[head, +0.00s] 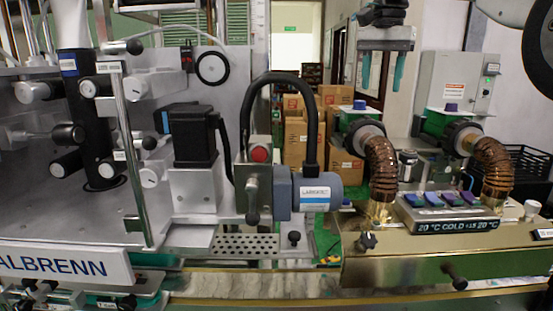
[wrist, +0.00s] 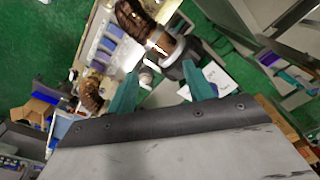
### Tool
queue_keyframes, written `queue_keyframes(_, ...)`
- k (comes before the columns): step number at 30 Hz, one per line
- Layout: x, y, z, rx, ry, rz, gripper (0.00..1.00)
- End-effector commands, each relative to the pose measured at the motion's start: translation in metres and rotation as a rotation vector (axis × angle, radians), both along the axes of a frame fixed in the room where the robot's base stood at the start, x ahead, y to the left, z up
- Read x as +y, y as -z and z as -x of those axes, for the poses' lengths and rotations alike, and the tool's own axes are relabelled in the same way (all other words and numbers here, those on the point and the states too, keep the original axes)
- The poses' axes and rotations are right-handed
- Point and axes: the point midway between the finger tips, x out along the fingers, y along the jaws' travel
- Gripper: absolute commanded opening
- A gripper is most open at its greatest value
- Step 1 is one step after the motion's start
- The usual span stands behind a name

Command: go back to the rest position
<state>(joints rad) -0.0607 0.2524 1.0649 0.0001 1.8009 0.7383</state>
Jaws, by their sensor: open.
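My gripper (head: 382,70) hangs at the top of the head view, right of centre, with its two teal fingers pointing down and apart. It is open, and nothing shows between the fingers. It is above and apart from the machine with the brown ribbed hoses (head: 381,168). In the wrist view the two teal fingers of my gripper (wrist: 163,92) stand apart, with the machine and a brown hose (wrist: 130,20) farther off beyond them.
The sleeve applicator (head: 200,190) fills the left of the head view. A grey control cabinet (head: 457,85) stands behind on the right. Cardboard boxes (head: 345,163) are stacked in the background. A black crate (head: 530,165) is at the right. Green floor (wrist: 40,50) shows in the wrist view.

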Motion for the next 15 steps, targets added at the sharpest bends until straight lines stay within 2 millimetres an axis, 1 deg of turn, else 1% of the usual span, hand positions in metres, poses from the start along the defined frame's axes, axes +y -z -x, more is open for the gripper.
queue_keyframes(1,0.0,0.009,-0.001,0.008,-0.023,0.001,0.52)
queue_keyframes(4,-0.001,0.024,0.002,0.013,-0.076,0.003,0.52)
queue_keyframes(8,-0.003,0.043,0.014,0.021,-0.151,0.004,0.52)
queue_keyframes(11,-0.006,0.059,0.028,0.024,-0.211,0.005,0.52)
queue_keyframes(14,-0.009,0.075,0.049,0.025,-0.278,0.005,0.52)
queue_keyframes(15,-0.011,0.083,0.06,0.025,-0.307,0.006,0.52)
